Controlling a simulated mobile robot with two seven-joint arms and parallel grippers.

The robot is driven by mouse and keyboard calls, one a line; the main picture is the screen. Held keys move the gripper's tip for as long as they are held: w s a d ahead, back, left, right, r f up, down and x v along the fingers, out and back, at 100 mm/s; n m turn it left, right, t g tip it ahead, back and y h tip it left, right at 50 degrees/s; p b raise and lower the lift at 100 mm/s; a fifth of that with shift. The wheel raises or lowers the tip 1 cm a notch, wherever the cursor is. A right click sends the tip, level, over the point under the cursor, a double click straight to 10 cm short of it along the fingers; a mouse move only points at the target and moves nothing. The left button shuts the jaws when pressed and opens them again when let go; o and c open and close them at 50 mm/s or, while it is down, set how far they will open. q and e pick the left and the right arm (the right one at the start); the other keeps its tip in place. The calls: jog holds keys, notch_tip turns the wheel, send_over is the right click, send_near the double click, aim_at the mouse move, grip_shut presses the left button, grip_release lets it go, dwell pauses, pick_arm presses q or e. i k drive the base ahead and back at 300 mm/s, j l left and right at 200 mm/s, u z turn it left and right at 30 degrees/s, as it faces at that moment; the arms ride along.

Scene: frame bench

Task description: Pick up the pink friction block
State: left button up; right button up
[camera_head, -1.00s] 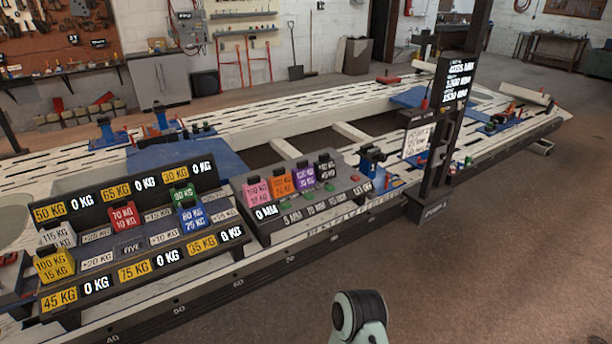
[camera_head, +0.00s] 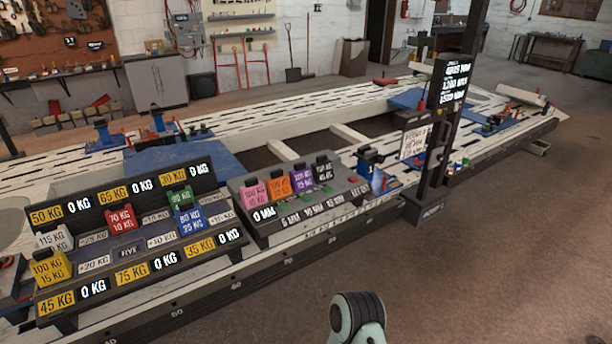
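The pink friction block (camera_head: 256,194) stands upright at the left end of a row of blocks on the smaller dark rack, above a "0 MM" label. An orange block (camera_head: 278,183) is just to its right, followed by a purple block (camera_head: 301,177) and a black block (camera_head: 323,170). A rounded grey-green and black part of my own arm shows at the bottom centre, well away from the blocks. Neither gripper is in view.
A larger dark rack (camera_head: 140,267) to the left holds yellow, white, red, green and blue blocks with KG labels. A dark post with a display (camera_head: 453,83) rises to the right. The floor (camera_head: 480,270) in front is clear.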

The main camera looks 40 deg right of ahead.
aim_at(254, 194)
jog(key=i+l+z, duration=0.45)
jog(key=i+l, duration=0.45)
